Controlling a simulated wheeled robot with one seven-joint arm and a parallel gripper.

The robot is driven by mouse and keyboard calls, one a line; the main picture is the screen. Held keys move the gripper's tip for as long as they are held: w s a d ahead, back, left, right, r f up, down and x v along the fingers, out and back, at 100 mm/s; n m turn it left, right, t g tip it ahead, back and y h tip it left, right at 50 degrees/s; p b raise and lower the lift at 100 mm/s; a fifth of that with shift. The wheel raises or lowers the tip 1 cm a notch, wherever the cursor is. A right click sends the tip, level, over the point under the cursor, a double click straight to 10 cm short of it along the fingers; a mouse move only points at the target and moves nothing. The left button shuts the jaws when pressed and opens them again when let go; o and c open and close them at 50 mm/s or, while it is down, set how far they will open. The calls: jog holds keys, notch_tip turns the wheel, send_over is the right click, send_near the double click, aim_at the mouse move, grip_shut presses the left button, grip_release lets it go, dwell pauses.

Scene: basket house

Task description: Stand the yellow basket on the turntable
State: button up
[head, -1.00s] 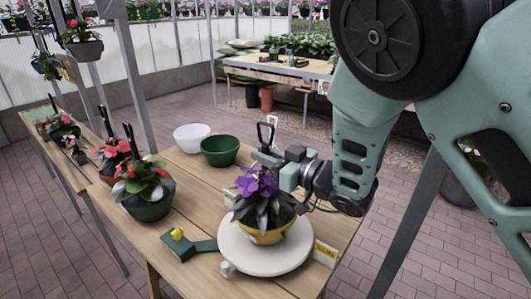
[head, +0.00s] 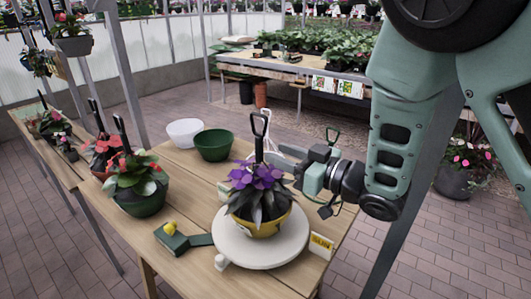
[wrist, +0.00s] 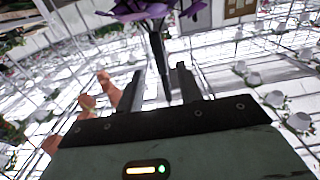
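The yellow basket (head: 262,228), with purple flowers and dark leaves, stands upright on the round white turntable (head: 284,252). Its black handle (head: 259,130) rises above the flowers. My gripper (head: 279,154) is at the right of the handle, just above the flowers. In the wrist view my gripper (wrist: 161,82) has its two fingers apart, with the dark handle stem (wrist: 159,58) showing between and beyond them. I see a gap on each side of the stem. Part of the purple flowers (wrist: 142,10) shows at the top of the wrist view.
A green-potted plant (head: 140,203) and a red-flowered one stand at the left of the wooden table (head: 185,283). White (head: 184,132) and green (head: 213,146) bowls sit at the back. A dark green block with a yellow top (head: 171,238) lies left of the turntable.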

jog(key=s+d+f+m+g+h, duration=0.3)
jog(key=s+d+f+h, duration=0.25)
jog(key=h, duration=0.25)
jog(key=s+d+g+h, duration=0.1)
jog(key=s+g, duration=0.3)
jog(key=s, duration=0.7)
jog(key=s+d+r+g+h, duration=0.1)
jog(key=s+g+h, duration=0.3)
jog(key=s, duration=0.6)
jog(key=shift+s+d+h+b, duration=0.35)
jog(key=shift+d+b, duration=0.1)
jog(key=shift+d, duration=0.15)
